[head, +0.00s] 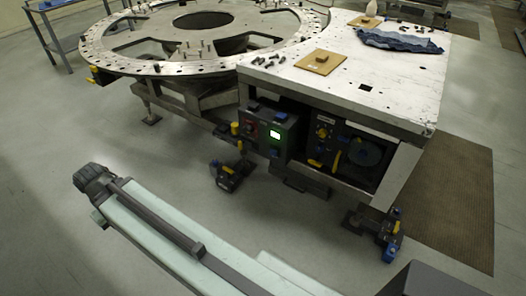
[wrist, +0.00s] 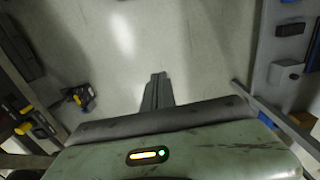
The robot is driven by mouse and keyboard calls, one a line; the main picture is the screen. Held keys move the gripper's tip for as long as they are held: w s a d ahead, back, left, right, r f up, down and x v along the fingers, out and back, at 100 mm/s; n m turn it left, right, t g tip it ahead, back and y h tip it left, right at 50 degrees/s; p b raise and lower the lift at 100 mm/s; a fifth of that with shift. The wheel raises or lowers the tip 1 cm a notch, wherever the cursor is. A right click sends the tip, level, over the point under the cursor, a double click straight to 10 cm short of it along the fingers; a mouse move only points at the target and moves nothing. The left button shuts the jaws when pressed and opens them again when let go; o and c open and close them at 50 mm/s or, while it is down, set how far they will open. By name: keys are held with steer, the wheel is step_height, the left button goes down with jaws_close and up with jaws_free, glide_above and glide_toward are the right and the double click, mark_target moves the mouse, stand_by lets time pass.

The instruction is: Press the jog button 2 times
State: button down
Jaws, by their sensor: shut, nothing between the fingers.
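My arm (head: 165,235) lies across the lower left of the head view.
The white bench (head: 390,75) carries a wooden plate (head: 320,62) and a blue cloth (head: 400,40). A large turret ring (head: 110,55) adjoins it. A second panel (head: 358,150) with a yellow knob and round dial sits under the bench. Feet with yellow clamps (head: 230,172) stick out. Open floor lies in front.

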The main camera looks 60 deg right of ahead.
steer(key=shift+d, duration=0.1)
steer(key=w+d+f+m+t+y+b, duration=0.3)
steer(key=w+d+f+m+t+b, duration=0.45)
steer(key=d+f+b, duration=0.7)
steer(key=w+d+f+m+t+h+b, duration=0.1)
steer(key=w+d+f+m+t+b, duration=0.2)
steer(key=d+b, duration=0.45)
steer(key=w+d+f+m+t+h+b, duration=0.1)
steer(key=d+f+m+b, duration=0.2)
steer(key=d+m+b, duration=0.4)
steer(key=s+d+f+m+t+h+b, duration=0.1)
steer(key=s+d+f+m+h+b, duration=0.15)
steer(key=d+b, duration=0.45)
steer(key=s+d+f+m+t+h+b, duration=0.1)
steer(key=s+d+m+h+b, duration=0.25)
steer(key=d, duration=0.55)
steer(key=s+d+f+m+h+b, duration=0.2)
steer(key=s+d+m+b, duration=0.3)
steer(key=d, duration=0.4)
steer(key=s+d+f+m+g+h+b, duration=0.1)
steer(key=s+d+m+h+b, duration=0.4)
steer(key=s+d, duration=0.5)
steer(key=shift+f+m+b, duration=0.35)
steer(key=shift+f+m, duration=0.15)
steer(key=shift+m, duration=0.45)
steer(key=shift+w+d, duration=0.1)
steer(key=shift+d, duration=0.05)
